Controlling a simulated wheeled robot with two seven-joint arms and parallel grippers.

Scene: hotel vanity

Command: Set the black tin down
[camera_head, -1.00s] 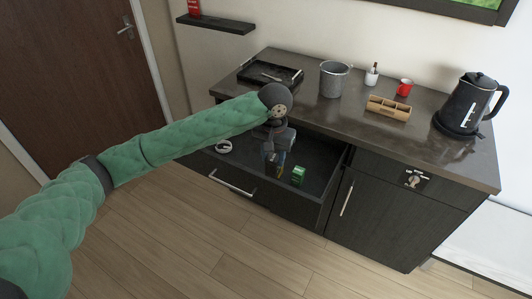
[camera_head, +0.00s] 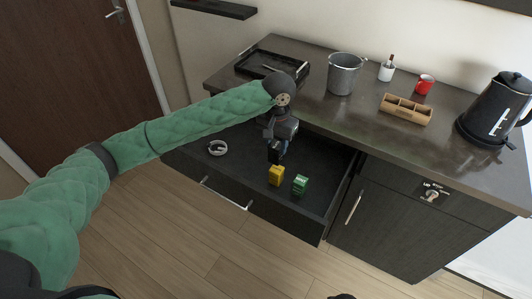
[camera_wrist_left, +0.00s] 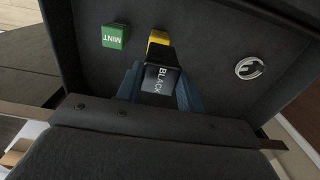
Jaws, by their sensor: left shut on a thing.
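My left gripper (camera_head: 275,148) reaches down into the open drawer and is shut on the black tin (camera_head: 274,154). In the left wrist view the black tin (camera_wrist_left: 160,79) shows its "BLACK" label between the blue fingers. I cannot tell whether it touches the drawer floor. A yellow tin (camera_head: 276,176) stands in the drawer just in front of it in the head view; its yellow top (camera_wrist_left: 159,38) shows beyond the black tin in the wrist view. My right gripper is not in view.
A green tin (camera_head: 300,185) labelled "MINT" stands right of the yellow one. A round white item (camera_head: 217,148) lies at the drawer's left. The drawer floor between has free room. The countertop (camera_head: 335,112) overhangs the back, with tray, bucket, wooden caddy and kettle.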

